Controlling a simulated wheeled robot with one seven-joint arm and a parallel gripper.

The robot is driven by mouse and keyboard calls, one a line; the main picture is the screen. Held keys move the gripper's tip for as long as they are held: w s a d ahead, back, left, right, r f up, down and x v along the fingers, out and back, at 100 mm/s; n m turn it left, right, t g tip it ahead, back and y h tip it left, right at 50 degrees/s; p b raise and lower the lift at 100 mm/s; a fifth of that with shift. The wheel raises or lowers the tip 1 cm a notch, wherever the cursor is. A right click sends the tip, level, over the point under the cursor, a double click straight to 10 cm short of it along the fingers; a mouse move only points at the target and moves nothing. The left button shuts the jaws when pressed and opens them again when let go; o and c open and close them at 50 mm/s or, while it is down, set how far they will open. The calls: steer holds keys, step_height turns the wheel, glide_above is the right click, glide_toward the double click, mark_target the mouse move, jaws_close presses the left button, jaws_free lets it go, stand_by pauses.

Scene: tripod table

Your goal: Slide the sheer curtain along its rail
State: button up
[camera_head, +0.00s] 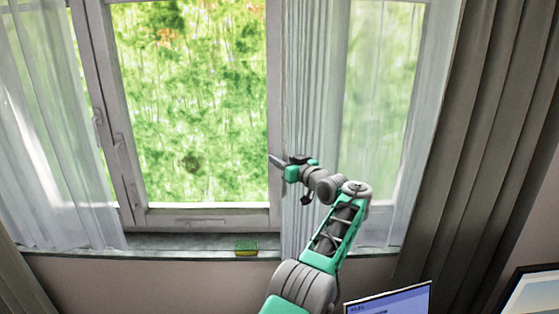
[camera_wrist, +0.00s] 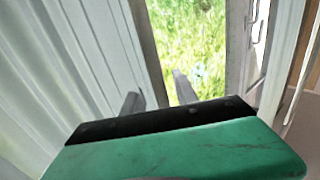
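A white sheer curtain hangs in two parts. In the head view the left part (camera_head: 45,140) covers the window's left side. The right part (camera_head: 315,75) is bunched at its left edge and spreads thinly to the right over the glass. My gripper (camera_head: 274,160) is in front of that left edge, pointing left towards the bare pane. In the wrist view my gripper (camera_wrist: 158,97) has its fingers apart. White pleated fabric (camera_wrist: 90,45) lies behind and left of the left finger; I cannot tell whether it touches. No fabric shows clearly between the fingers. The rail is out of view.
The window frame (camera_head: 277,100) stands behind my gripper, with handles (camera_head: 118,140) further left. A green and yellow sponge (camera_head: 246,247) lies on the sill (camera_head: 180,243). A grey drape (camera_head: 480,140) hangs at right. A screen (camera_head: 392,300) and a framed picture (camera_head: 532,292) are below right.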

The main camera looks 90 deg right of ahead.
steer(key=b+v, duration=0.3)
steer(key=v, duration=0.4)
steer(key=shift+b, duration=0.35)
